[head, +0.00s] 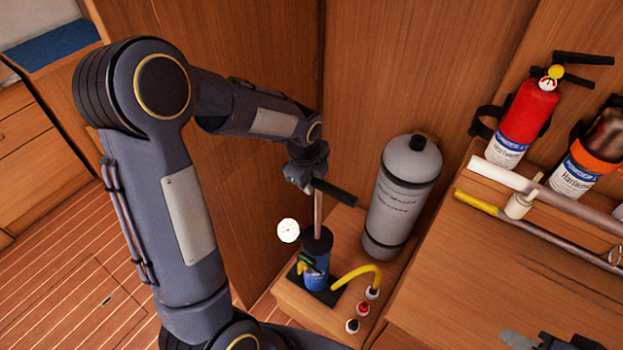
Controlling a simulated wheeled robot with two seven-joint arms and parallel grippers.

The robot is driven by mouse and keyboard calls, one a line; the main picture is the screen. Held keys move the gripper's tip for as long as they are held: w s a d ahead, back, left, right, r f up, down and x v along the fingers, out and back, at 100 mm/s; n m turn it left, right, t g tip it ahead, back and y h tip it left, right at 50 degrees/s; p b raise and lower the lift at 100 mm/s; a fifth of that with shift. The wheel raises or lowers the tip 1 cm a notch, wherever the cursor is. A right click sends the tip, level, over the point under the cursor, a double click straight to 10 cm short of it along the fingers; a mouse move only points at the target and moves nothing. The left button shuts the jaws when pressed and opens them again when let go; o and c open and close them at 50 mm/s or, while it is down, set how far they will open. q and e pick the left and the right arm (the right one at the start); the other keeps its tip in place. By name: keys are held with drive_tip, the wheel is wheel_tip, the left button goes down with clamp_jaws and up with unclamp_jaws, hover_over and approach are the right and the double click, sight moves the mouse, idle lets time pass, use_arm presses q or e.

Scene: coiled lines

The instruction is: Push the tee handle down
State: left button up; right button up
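A hand pump with a blue body (316,272) and black cap stands upright on a low wooden ledge. Its copper-coloured rod (318,215) stands well out of the cap, with the black tee handle (338,193) at the top. My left gripper (304,178) is at the handle's left part, seemingly touching it from above. The right half of the handle sticks out clear. The fingers are small and partly hidden, so I cannot tell whether they are closed on it.
A grey cylinder (403,195) stands close right of the handle. A white gauge (288,230) is beside the pump. Red extinguisher (522,120) and pipes (540,190) are at the right.

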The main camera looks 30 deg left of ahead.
use_arm(q)
clamp_jaws()
wheel_tip(320, 180, down, 20)
drive_tip(key=b, duration=1.5)
drive_tip(key=shift+f+b, duration=0.1)
drive_tip(key=shift+b, duration=0.3)
drive_tip(key=shift+s+f, duration=0.1)
drive_tip(key=shift+s, duration=0.05)
drive_tip(key=o, duration=0.6)
unclamp_jaws()
drive_tip(key=shift+f, duration=0.1)
drive_tip(key=r, duration=0.2)
drive_tip(key=s+r, duration=0.1)
drive_tip(key=r, duration=0.5)
drive_tip(key=shift+s+a+p, duration=0.1)
drive_tip(key=shift+s+p, duration=0.05)
drive_tip(key=shift+p, duration=0.15)
